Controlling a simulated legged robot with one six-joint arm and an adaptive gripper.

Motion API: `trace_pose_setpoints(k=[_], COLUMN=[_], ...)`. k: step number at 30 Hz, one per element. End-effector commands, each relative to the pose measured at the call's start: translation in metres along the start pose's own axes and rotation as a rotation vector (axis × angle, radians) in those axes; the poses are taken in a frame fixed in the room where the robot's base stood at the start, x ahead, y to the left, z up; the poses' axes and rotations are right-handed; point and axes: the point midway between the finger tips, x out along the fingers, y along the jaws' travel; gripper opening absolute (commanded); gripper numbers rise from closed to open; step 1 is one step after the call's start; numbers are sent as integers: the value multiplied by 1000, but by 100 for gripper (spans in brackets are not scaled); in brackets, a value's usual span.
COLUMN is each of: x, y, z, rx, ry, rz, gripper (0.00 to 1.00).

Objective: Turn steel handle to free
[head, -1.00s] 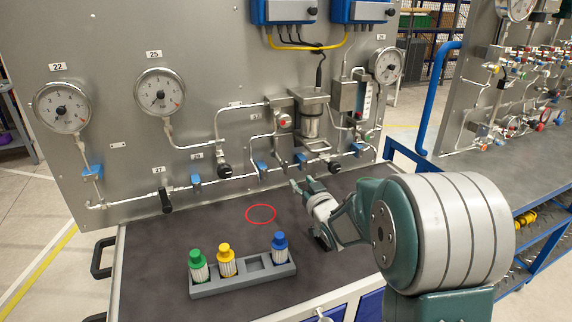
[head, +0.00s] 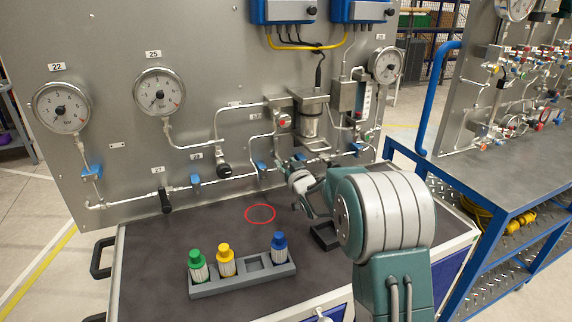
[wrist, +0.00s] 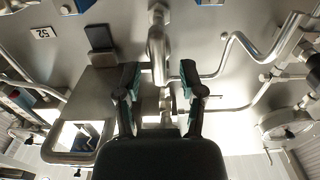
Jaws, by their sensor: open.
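In the wrist view, a steel handle (wrist: 156,48) hangs as a short rounded bar in front of the grey panel. My gripper (wrist: 159,72) is open, with one finger to each side of the handle's lower end in that picture. I cannot tell whether either finger touches it. In the head view, my gripper (head: 285,167) is close to the panel's lower pipework, below the red-button fitting. There the handle is small and I cannot tell it apart from the pipes.
Steel pipes with blue-handled valves (head: 195,180) and a black-handled valve (head: 165,200) run along the panel (head: 110,110). A grey rack (head: 240,281) with green, yellow and blue-capped bottles stands on the bench. A dark tray (head: 325,238) lies beneath my arm. The red-ringed bench area is clear.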

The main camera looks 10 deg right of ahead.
Motion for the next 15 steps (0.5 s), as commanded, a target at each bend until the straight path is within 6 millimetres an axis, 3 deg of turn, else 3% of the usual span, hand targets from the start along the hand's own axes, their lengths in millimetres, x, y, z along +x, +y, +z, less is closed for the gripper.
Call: trace_pose_setpoints(k=[5,9,15], x=[0,0,0], y=[0,0,0], z=[0,0,0], rx=[0,0,0], ry=[0,0,0], rz=[0,0,-1], gripper=[51,0,0])
